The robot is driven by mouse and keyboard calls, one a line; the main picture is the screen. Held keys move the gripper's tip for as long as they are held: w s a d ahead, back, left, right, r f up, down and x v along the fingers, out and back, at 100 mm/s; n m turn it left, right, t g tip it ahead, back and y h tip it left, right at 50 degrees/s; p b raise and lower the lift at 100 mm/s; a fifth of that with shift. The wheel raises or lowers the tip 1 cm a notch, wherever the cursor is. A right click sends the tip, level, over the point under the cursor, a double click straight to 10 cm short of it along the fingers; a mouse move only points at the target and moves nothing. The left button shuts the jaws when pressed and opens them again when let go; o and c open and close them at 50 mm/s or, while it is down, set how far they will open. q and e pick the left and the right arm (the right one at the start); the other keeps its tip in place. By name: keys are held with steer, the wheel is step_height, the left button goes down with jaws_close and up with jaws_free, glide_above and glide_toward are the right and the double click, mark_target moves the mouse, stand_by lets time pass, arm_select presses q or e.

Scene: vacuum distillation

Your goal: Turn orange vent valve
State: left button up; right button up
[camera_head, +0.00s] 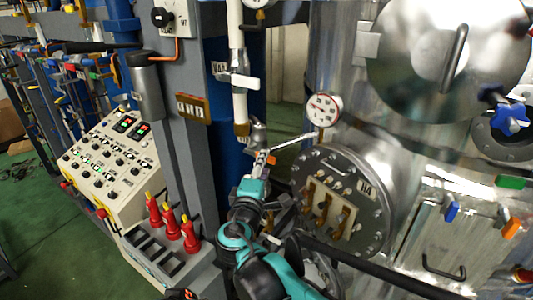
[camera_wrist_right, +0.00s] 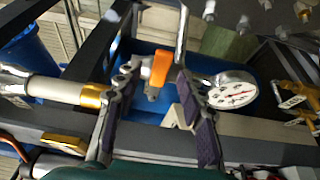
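The orange valve handle (camera_wrist_right: 160,68) shows upright in the middle of the right wrist view, on a grey metal fitting. In the head view only a small orange spot of it (camera_head: 274,159) shows beside the gripper. My right gripper (camera_wrist_right: 160,72) is open, with one finger on each side of the handle near the fingertips. Gaps show between the handle and the fingers; I cannot tell if either touches. In the head view my right gripper (camera_head: 262,159) is small, below the vertical white pipe. My left gripper is not in view.
A pressure gauge (camera_head: 323,109) stands right of the gripper; it shows close to the right finger in the wrist view (camera_wrist_right: 232,91). The white pipe (camera_head: 239,105) and round bolted flange (camera_head: 375,205) are nearby. A control panel (camera_head: 112,155) and red-based switches (camera_head: 172,228) stand left.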

steer(key=w, duration=0.4)
steer(key=shift+w+d+f, duration=0.1)
steer(key=shift+w+d, duration=0.05)
steer(key=shift+d, duration=0.15)
jaws_close()
